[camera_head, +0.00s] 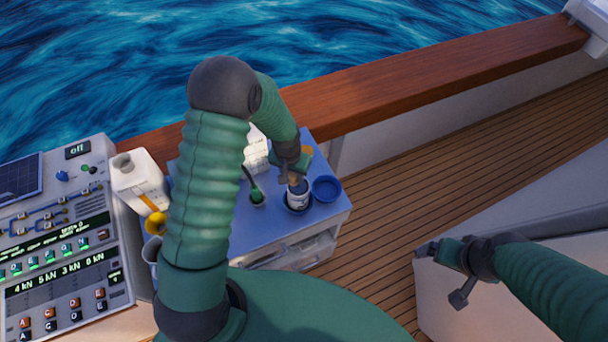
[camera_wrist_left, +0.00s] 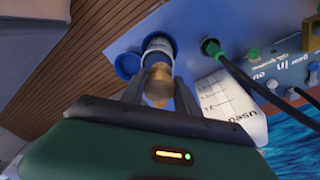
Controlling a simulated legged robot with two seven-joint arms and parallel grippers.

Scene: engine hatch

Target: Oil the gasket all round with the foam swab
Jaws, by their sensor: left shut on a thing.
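My left gripper (camera_head: 291,178) is over the blue-topped box and shut on a light wooden, rounded piece (camera_wrist_left: 158,86), seemingly the foam swab's handle. Both fingers flank this piece in the left wrist view. Below it is a small white jar (camera_head: 298,197) set in the box top; it also shows in the left wrist view (camera_wrist_left: 160,47). The swab's foam end is hidden, so I cannot tell whether it is inside the jar. My right gripper (camera_head: 430,249) is at the right, away from the box; its jaws are too small to read. I cannot make out the gasket.
A blue round lid (camera_head: 326,188) lies right of the jar. A green plug with a black cable (camera_head: 256,195) stands left of it. A white bottle (camera_head: 136,178) and a control panel (camera_head: 60,245) are further left. A wooden rail (camera_head: 430,78) runs behind.

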